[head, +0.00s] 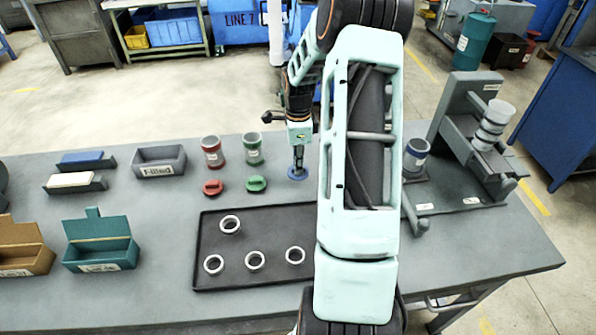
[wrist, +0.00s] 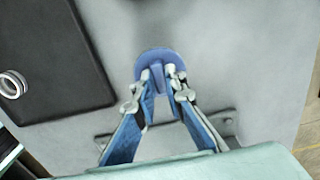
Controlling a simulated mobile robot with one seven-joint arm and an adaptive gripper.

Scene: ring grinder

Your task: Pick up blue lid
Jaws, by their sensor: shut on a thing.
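The blue lid (head: 298,173) is a flat round disc on the grey table, right of the green lid (head: 257,183) and the red lid (head: 212,187). In the wrist view, the blue lid (wrist: 158,62) has a raised handle between my fingertips. My gripper (head: 298,160) points down over it and is shut on that handle. It also shows in the wrist view (wrist: 164,80). The lid appears at table height; I cannot tell whether it touches the table.
A black tray (head: 203,270) with several metal rings lies in front. A red cup (head: 212,152) and a green cup (head: 253,148) stand behind their lids. A blue cup (head: 416,155) stands right of my arm, beside the grey grinder stand (head: 453,105). Bins line the left.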

